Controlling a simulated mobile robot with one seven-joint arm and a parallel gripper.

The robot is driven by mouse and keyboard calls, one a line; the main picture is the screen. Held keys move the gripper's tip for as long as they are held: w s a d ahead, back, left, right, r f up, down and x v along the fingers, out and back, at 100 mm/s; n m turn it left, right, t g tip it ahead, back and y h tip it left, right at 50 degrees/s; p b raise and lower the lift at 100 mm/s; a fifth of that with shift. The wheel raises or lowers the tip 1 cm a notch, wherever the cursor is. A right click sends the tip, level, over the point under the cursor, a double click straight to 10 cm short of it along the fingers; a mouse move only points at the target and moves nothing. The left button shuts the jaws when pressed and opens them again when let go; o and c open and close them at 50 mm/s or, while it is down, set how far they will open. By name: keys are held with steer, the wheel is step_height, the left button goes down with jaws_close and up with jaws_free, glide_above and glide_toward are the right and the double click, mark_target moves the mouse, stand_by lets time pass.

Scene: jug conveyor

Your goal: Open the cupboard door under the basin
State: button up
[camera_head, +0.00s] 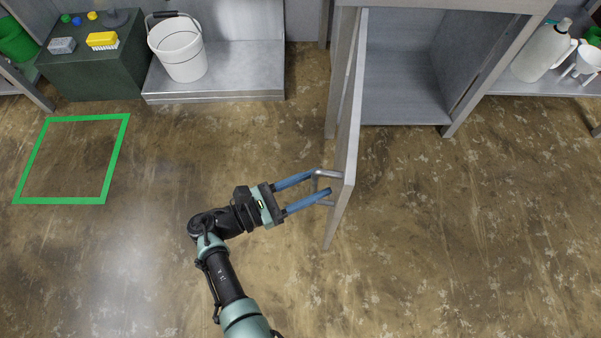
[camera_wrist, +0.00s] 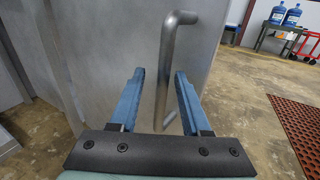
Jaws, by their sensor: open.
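The grey cupboard door (camera_head: 347,130) stands swung wide open from the cupboard (camera_head: 400,85), seen nearly edge-on in the head view. The cupboard's inside is in plain view and looks empty. The metal bar handle (camera_head: 324,174) is on the door's left face near its free edge. My gripper (camera_head: 318,185) is open, with its blue fingers at the handle. In the wrist view the handle (camera_wrist: 168,70) runs upright between the two fingers (camera_wrist: 158,85), and the door face (camera_wrist: 110,40) fills the area behind. I cannot tell whether a finger touches the handle.
A white bucket (camera_head: 178,55) stands on a low metal platform (camera_head: 240,75) at upper left. A dark green block (camera_head: 85,70) holds a yellow brush (camera_head: 102,40). A green square outline (camera_head: 60,201) marks the floor. A white jug (camera_head: 541,52) is at upper right. Floor around the door is clear.

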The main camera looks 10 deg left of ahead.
steer(key=shift+a, duration=0.1)
steer(key=v, duration=1.2)
steer(key=shift+s+a, duration=0.2)
steer(key=shift+a, duration=0.15)
